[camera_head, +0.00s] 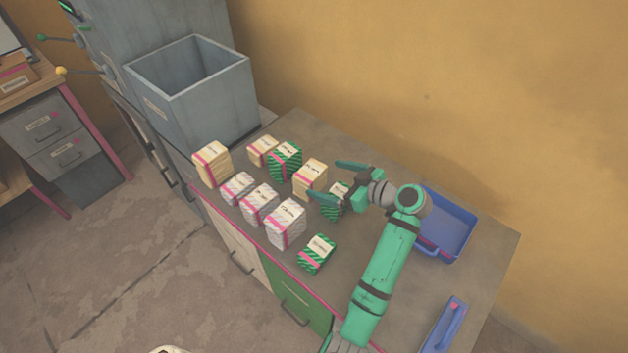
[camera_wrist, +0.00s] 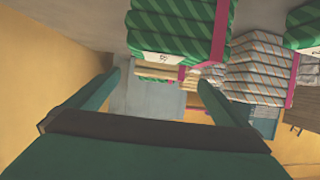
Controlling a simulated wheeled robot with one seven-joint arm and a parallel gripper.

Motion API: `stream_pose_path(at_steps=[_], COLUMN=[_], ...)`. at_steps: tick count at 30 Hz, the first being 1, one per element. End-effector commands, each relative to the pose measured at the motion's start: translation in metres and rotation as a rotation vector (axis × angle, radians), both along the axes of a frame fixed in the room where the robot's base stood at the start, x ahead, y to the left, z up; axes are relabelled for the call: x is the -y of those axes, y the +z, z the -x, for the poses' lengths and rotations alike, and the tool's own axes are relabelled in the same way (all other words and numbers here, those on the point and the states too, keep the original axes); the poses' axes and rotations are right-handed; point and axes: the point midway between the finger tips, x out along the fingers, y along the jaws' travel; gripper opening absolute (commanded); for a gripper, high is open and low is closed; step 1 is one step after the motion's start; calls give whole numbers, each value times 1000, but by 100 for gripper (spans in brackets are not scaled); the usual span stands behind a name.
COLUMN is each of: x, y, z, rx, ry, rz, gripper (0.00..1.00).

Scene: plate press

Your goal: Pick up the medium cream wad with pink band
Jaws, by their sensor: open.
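Three cream wads with pink bands stand on the grey worktop. The largest-looking (camera_head: 212,165) is at the left, the smallest-looking (camera_head: 261,151) is at the back, and a middle-sized one (camera_head: 310,180) is nearest my gripper. My gripper (camera_head: 326,179) is open and empty, its fingers pointing left, with the tips just right of that middle-sized wad. In the wrist view, my fingertips (camera_wrist: 160,79) are spread apart. A cream layered edge with a pink band (camera_wrist: 152,73) shows between them, partly hidden by a green striped wad (camera_wrist: 180,30).
Green striped wads stand behind (camera_head: 285,162), beneath my gripper (camera_head: 333,206) and in front (camera_head: 317,254). White patterned wads (camera_head: 286,224) line the front left. A grey open bin (camera_head: 190,90) is at the back left. A blue tray (camera_head: 462,222) lies right of my arm.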

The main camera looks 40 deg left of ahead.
Motion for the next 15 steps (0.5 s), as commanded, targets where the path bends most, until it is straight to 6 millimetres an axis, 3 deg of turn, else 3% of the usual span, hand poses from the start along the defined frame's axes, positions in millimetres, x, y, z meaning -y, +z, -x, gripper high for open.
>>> stream_pose_path(at_steps=[4, 15], x=[-19, -40], y=[-8, -20], z=[0, 1], rx=[0, 0], ry=[1, -2], rz=[0, 0], gripper=[100, 100])
